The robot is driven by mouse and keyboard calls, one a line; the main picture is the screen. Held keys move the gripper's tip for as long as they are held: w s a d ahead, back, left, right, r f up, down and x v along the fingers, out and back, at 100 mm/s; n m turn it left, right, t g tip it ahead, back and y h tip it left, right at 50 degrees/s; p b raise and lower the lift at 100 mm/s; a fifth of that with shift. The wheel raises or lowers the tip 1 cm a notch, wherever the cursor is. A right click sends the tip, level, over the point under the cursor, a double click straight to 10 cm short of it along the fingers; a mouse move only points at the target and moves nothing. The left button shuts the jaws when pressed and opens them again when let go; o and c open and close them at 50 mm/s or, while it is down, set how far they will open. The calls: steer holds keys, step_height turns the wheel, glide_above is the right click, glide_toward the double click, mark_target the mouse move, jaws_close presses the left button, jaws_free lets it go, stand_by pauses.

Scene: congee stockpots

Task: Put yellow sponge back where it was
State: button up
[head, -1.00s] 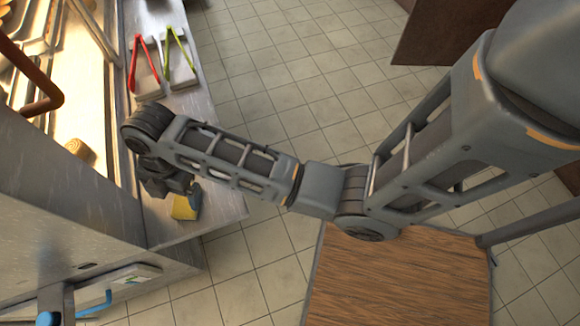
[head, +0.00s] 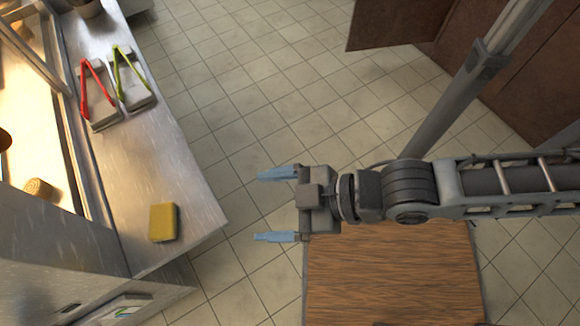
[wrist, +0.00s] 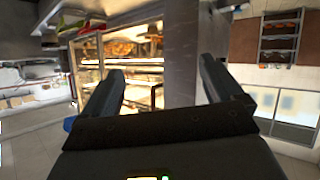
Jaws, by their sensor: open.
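The yellow sponge (head: 163,222) lies flat on the steel counter (head: 190,190), near its front end, in the head view. My gripper (head: 278,205) is open and empty, to the right of the sponge and clear of the counter edge. Its two blue-tipped fingers point left toward the counter. The wrist view also shows my gripper (wrist: 165,95) with its fingers wide apart and nothing between them. I cannot make out the sponge in the wrist view.
Red tongs (head: 97,95) and green tongs (head: 131,75) rest on holders farther back on the counter. A lit food case (head: 30,130) stands along the counter's left side. Tiled floor (head: 240,110) lies open beyond the counter's right edge.

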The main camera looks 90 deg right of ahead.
steer(key=s+d+r+m+t, duration=0.1)
steer(key=s+r, duration=0.3)
steer(key=r, duration=0.4)
steer(key=shift+d+r+m+t, duration=0.3)
steer(key=shift+r+m+t, duration=0.1)
steer(key=shift+t, duration=0.2)
steer(key=shift+f, duration=0.1)
